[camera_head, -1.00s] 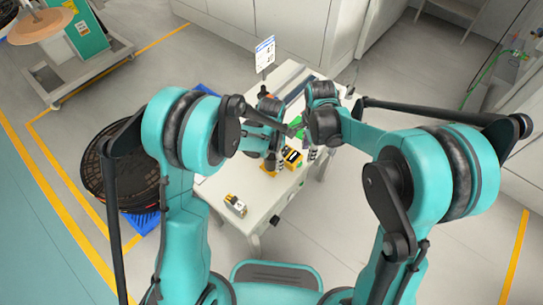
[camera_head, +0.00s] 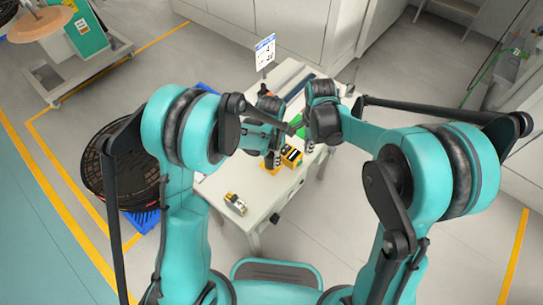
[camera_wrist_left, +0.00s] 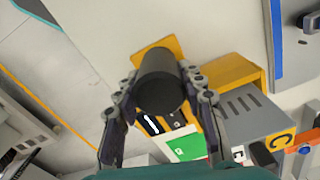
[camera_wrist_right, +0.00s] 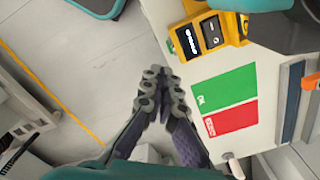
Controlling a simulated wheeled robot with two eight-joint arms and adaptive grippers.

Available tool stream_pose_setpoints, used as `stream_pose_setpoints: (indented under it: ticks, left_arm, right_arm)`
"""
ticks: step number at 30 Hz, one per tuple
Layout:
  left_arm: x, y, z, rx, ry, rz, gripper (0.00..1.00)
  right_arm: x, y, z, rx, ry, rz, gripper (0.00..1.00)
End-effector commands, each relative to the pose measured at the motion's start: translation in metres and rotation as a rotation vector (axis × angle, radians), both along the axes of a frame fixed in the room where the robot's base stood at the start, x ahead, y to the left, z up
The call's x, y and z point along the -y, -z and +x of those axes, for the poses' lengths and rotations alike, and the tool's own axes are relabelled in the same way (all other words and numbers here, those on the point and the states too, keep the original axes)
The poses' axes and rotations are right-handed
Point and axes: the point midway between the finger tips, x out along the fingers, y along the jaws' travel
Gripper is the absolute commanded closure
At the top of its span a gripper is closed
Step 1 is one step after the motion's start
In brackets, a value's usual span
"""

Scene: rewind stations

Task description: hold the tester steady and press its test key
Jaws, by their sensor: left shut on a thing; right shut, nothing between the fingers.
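My left gripper (camera_wrist_left: 160,100) is shut on a dark upright cylinder (camera_wrist_left: 159,78); it also shows in the head view (camera_head: 272,160). An orange plate (camera_wrist_left: 147,48) shows beneath the cylinder. Beside it is the tester, an orange-yellow body with black panels (camera_wrist_right: 205,35), also in the head view (camera_head: 292,156). I cannot tell whether the cylinder is part of the tester. The test key cannot be clearly made out. My right gripper (camera_wrist_right: 160,76) is shut and empty, apart from the tester, and shows in the head view (camera_head: 309,146).
A green field (camera_wrist_right: 224,88) and a red field (camera_wrist_right: 230,119) lie on the white table beside the tester. A small yellow-white device (camera_head: 235,203) lies at the near table corner. A sign (camera_head: 265,52) stands at the back. A dark round reel (camera_head: 107,180) is left of the table.

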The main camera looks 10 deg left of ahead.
Motion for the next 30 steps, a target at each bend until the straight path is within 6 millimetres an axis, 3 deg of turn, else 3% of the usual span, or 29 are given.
stream_pose_setpoints:
  ticks: [25, 30]
  left_arm:
    - [0.000, 0.000, 0.000, 0.000, 0.000, 0.000, 1.00]
    - [0.000, 0.000, 0.000, 0.000, 0.000, 0.000, 1.00]
  right_arm:
    - [0.001, 0.001, 0.000, -0.002, 0.003, 0.002, 1.00]
    - [0.011, 0.023, -0.001, -0.061, 0.074, 0.085, 1.00]
